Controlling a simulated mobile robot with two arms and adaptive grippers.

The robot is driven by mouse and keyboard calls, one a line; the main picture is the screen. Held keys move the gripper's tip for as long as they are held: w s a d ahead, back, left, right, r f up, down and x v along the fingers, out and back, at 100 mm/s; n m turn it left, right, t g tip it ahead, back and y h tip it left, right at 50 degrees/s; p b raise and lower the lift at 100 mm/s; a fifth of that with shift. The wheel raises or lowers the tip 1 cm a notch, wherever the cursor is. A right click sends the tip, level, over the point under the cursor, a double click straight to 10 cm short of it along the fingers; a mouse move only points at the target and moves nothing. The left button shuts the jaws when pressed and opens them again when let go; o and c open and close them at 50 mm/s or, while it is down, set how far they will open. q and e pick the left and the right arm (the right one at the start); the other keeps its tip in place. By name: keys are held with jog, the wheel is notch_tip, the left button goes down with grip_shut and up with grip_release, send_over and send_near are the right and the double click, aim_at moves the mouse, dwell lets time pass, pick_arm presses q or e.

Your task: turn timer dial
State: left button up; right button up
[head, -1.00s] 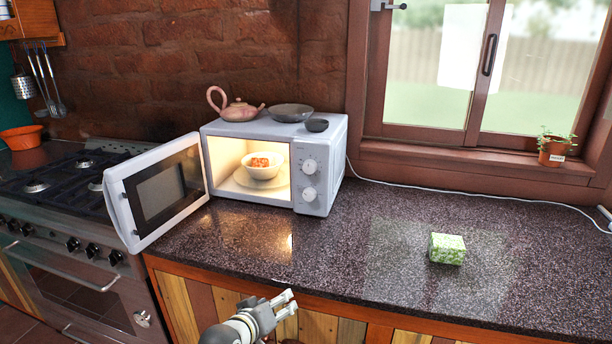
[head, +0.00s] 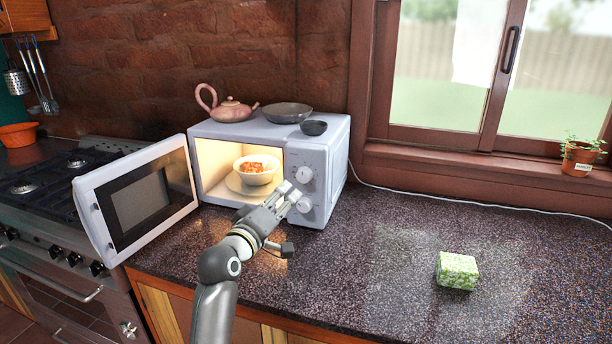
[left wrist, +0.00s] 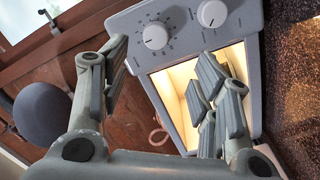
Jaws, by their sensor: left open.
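The white microwave (head: 268,138) stands on the counter with its door (head: 138,196) swung open to the left. Its front panel has two round white dials, an upper one (head: 305,174) and a lower one (head: 304,204). Both also show in the left wrist view, one with marks around it (left wrist: 155,36) and another (left wrist: 212,12). I cannot tell by label which is the timer. My left gripper (head: 288,196) is open and empty in front of the panel, close to the dials. In the left wrist view its fingers (left wrist: 158,72) are spread apart. My right gripper is not in view.
A bowl of orange food (head: 256,170) sits inside the lit microwave. A teapot (head: 229,111), a grey bowl (head: 287,112) and a small dark bowl (head: 313,127) stand on top. A green box (head: 457,270) lies on the counter, otherwise clear at right.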

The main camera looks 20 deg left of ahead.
aim_at(302, 178)
pick_arm(q)
jog(key=w, duration=0.6)
jog(key=w+d+p, duration=0.1)
jog(key=w, duration=0.2)
jog(key=shift+w+r, duration=0.1)
jog(key=shift+r, duration=0.25)
jog(key=shift+w+d, duration=0.1)
jog(key=shift+w, duration=0.6)
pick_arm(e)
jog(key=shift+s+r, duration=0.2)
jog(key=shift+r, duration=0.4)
pick_arm(q)
jog(key=c, duration=1)
jog(key=shift+c, duration=0.2)
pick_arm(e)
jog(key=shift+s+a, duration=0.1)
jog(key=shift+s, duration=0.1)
pick_arm(q)
jog(key=shift+m+p, duration=0.3)
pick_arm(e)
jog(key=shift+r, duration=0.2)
